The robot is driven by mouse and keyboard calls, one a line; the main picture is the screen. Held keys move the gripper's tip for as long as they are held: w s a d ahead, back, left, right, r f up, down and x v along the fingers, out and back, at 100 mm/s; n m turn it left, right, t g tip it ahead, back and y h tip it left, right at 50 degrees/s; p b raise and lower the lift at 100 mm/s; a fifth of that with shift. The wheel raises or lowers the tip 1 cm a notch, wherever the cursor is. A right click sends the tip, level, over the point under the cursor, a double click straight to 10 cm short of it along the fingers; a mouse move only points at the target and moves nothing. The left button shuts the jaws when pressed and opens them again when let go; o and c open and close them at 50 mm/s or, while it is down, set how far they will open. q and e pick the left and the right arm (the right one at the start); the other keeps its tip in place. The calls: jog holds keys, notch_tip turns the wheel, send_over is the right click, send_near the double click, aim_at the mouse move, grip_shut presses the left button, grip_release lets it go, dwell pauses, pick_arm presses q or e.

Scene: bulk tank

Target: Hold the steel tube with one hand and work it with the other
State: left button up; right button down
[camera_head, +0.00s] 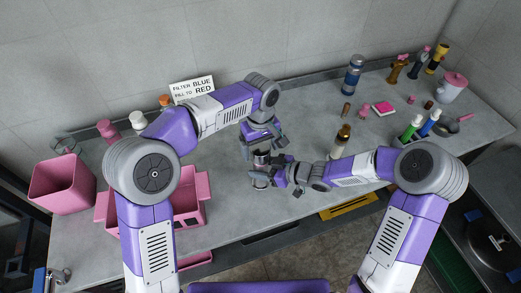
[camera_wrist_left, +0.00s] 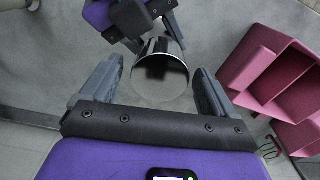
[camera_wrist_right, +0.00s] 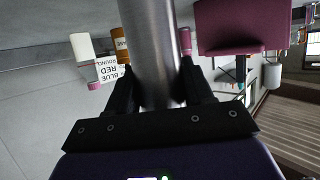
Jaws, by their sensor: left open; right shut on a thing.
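The steel tube (camera_head: 261,158) stands roughly upright above the middle of the grey counter, largely hidden by my grippers. My right gripper (camera_head: 262,178) is shut on the tube; in the right wrist view the shiny tube (camera_wrist_right: 150,45) runs between its fingers. My left gripper (camera_head: 264,146) is open and pointing down over the tube's upper end. In the left wrist view the tube's round dark end (camera_wrist_left: 160,75) sits between the spread left fingers, with a gap on each side. I cannot tell how far the fingers reach down along it.
A pink bin (camera_head: 63,184) and a pink divided caddy (camera_head: 188,212) stand at left. A sign (camera_head: 192,89) reading "FILTER BLUE, FILL TO RED" is by the wall. A brown bottle (camera_head: 341,141) stands near my right forearm. Several bottles and a pink-lidded jar (camera_head: 452,87) crowd the right.

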pick_arm(q)
jog(key=shift+r, duration=1.35)
jog(key=shift+c, duration=0.6)
jog(key=shift+r+n, duration=1.7)
jog(key=shift+r, duration=0.05)
jog(key=shift+f, duration=4.05)
